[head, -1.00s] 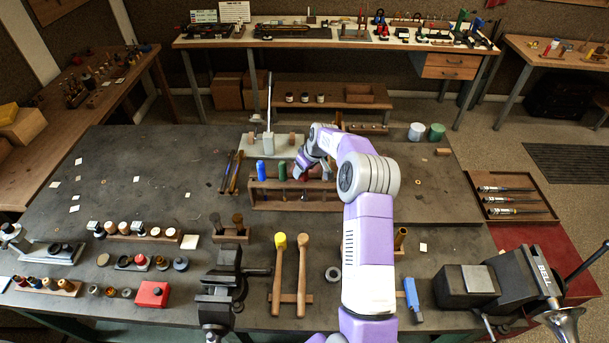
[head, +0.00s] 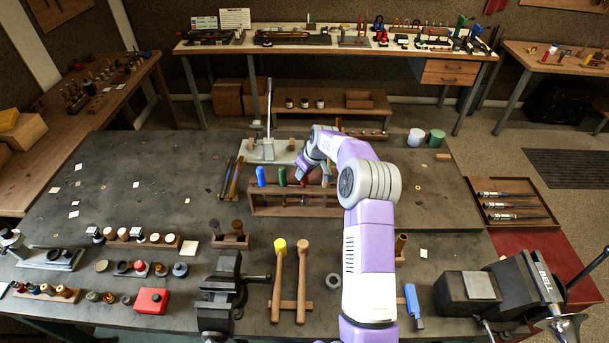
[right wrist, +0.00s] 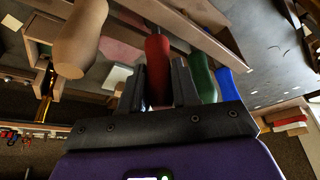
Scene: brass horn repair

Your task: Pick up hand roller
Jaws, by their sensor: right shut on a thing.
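A wooden rack (head: 285,211) holds upright handled tools in the middle of the bench, with a blue handle (head: 261,176) and a green handle (head: 282,176) at its left. My right gripper (head: 303,181) is at the rack, just right of the green handle. In the right wrist view its two fingers (right wrist: 159,82) are shut around a red handle (right wrist: 158,60). The green handle (right wrist: 202,78) and the blue handle (right wrist: 230,88) stand beside it, and a wooden handle (right wrist: 80,40) is on the other side. Whether the red-handled tool is clear of its slot cannot be told. My left gripper is not in view.
A lever press (head: 268,150) stands behind the rack. Two mallets (head: 280,246) lie on a stand in front, with a vise (head: 221,290) to their left. A tray of tools (head: 510,200) is at the right. The bench left of the rack is mostly clear.

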